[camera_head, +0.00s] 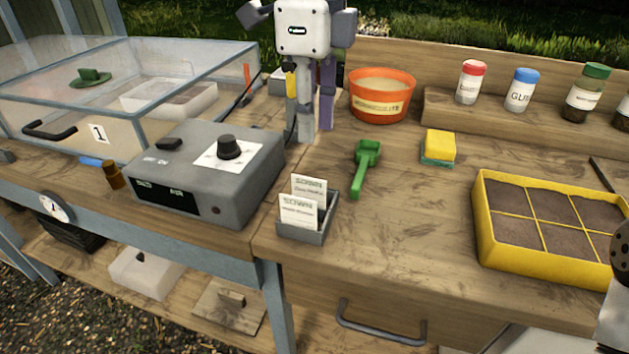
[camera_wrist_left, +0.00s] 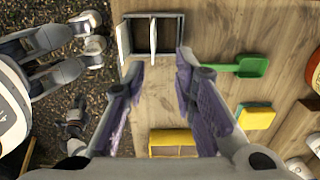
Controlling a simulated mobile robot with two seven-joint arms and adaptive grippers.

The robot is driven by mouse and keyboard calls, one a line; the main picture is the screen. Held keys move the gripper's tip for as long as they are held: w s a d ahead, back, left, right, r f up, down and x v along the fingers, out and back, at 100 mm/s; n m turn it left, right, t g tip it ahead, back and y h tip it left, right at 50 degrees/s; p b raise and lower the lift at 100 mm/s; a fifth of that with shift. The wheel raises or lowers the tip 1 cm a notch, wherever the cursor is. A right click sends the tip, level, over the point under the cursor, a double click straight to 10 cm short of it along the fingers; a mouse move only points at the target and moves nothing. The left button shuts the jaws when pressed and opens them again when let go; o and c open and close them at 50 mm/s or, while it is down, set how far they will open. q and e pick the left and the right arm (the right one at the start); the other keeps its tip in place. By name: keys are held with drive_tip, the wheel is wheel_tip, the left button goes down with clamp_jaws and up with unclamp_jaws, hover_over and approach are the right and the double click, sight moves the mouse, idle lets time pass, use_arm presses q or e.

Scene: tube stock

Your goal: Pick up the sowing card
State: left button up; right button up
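Two white sowing cards headed "SOWN" stand upright in a small grey holder (camera_head: 304,238). The front card (camera_head: 298,213) partly covers the back card (camera_head: 311,187). In the left wrist view, the holder (camera_wrist_left: 181,35) is at the top, with the cards (camera_wrist_left: 153,38) seen nearly edge-on. My left gripper (camera_head: 315,133) points down and appears above and behind the holder in the head view.
A grey control box (camera_head: 210,175) stands left of the holder, before a clear propagator (camera_head: 190,80). A green scoop (camera_head: 364,168), a yellow sponge (camera_head: 440,146), an orange pot (camera_head: 382,95) and a yellow seed tray (camera_head: 485,225) lie right.

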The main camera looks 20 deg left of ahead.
sight(308, 186)
use_arm(q)
drive_tip(key=f, duration=0.7)
drive_tip(key=s+f, duration=0.1)
drive_tip(key=f, duration=0.3)
drive_tip(key=shift+a, duration=0.1)
clamp_jaws()
